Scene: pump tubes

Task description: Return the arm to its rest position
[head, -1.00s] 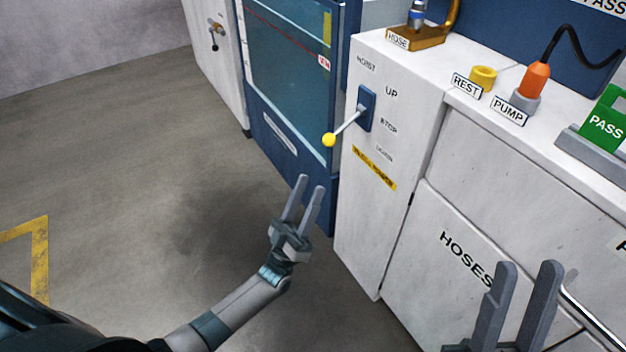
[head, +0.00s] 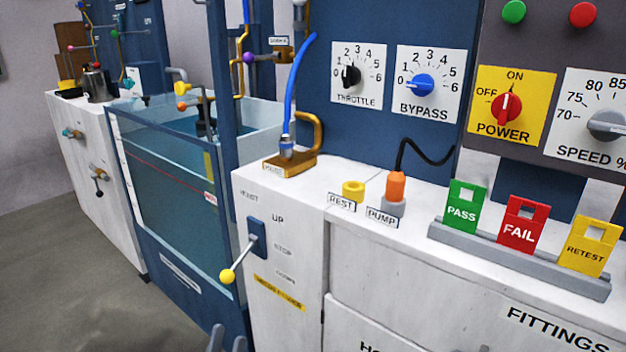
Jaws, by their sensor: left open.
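My left gripper (head: 228,341) shows only as two grey fingertips at the bottom edge of the head view. The fingertips stand apart with a gap between them, and nothing shows in the gap. They are in front of the white cabinet's lower left corner, below the yellow-knobbed hoist lever (head: 240,260), apart from it in the picture. The rest of the left arm is hidden below the frame. My right gripper is out of view.
A water tank (head: 165,185) stands left of the white cabinet (head: 280,215). On the counter are a brass hose stand (head: 285,166), a yellow rest ring (head: 353,190), an orange pump plug (head: 396,187) and PASS (head: 464,207), FAIL and RETEST tags. Open floor lies at lower left.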

